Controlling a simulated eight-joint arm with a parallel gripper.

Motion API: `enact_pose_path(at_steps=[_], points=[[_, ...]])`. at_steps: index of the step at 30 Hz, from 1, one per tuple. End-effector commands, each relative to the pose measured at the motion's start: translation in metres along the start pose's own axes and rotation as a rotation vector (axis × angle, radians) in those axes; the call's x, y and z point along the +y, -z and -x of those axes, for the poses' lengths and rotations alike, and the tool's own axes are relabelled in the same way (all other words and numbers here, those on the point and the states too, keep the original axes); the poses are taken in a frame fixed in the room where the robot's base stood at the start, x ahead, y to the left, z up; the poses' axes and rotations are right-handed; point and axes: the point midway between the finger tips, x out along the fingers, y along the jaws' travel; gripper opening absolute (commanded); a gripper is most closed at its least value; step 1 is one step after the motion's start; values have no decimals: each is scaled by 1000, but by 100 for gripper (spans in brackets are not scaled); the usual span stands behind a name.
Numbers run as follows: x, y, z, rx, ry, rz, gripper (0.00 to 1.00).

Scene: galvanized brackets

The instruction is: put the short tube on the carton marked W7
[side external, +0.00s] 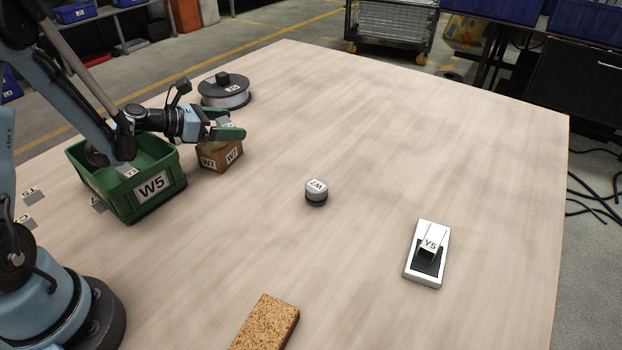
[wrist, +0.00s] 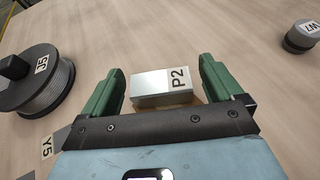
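The carton marked W7 (side external: 211,160) is a small brown box right of the green bin. In the wrist view a thin brown strip of it (wrist: 155,104) shows below a light grey, box-shaped piece labelled P2 (wrist: 152,82), which looks like the short tube. The piece (side external: 226,124) is mostly hidden by the fingers in the side view and appears to be on top of the carton; contact is hard to see. My gripper (wrist: 162,75) has its green fingers on both sides of the piece, with a narrow gap at the left finger. It looks open.
A green bin W5 (side external: 172,193) stands left of the carton, close under my arm. A black and grey spool (side external: 225,100) is behind it. A round grey knob (side external: 316,187), a white device Y5 (side external: 413,272) and a cork block (side external: 266,323) lie on the otherwise clear table.

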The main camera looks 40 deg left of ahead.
Motion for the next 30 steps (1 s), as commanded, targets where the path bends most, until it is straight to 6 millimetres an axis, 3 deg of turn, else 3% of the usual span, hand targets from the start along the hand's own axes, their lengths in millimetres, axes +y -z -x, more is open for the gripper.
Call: enact_pose_path(at_steps=[10,16,30], points=[[0,-4,2,0,0,0,93],[1,-3,36,0,-5,3,93],[0,-58,54,0,0,0,93]])
